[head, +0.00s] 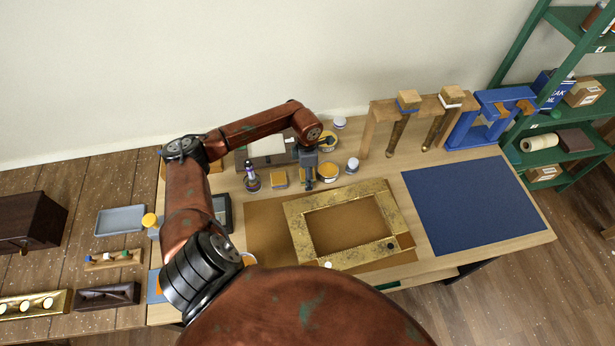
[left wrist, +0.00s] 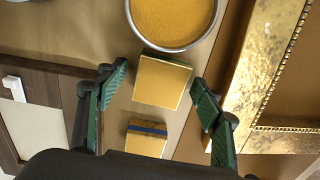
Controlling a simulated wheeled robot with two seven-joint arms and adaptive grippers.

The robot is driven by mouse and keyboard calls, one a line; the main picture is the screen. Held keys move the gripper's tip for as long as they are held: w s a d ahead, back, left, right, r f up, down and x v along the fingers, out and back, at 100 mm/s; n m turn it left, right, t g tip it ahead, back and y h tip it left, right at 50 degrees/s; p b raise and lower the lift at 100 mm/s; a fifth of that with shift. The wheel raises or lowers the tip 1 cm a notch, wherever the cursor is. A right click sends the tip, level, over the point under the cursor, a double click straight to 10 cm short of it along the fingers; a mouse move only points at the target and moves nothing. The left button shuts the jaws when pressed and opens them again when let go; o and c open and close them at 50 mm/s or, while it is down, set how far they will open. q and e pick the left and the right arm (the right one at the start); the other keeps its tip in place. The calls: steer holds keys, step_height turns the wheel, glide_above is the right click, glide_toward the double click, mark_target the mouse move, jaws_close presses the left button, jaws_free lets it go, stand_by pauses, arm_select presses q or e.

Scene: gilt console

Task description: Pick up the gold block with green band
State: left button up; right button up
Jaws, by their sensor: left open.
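The gold block with green band (left wrist: 161,84) lies in the left wrist view with a square gold face up and a thin green strip along its tin-side edge. My left gripper (left wrist: 158,78) is open, with one green-padded finger on each side of this block and gaps between them. In the head view my left gripper (head: 309,183) points down over the block and mostly hides it. A similar gold block with a blue band (left wrist: 146,138) lies close by, nearer the wrist; it also shows in the head view (head: 279,178). My right gripper is not in view.
A round tin with ochre contents (left wrist: 172,18) stands right beside the block; it also shows in the head view (head: 327,173). A gilt frame (head: 297,226) lies in front. A blue mat (head: 470,205) at right is clear.

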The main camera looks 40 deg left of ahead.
arm_select(q)
steer(key=shift+c, duration=0.3)
steer(key=c, duration=1.2)
steer(key=shift+r, duration=0.15)
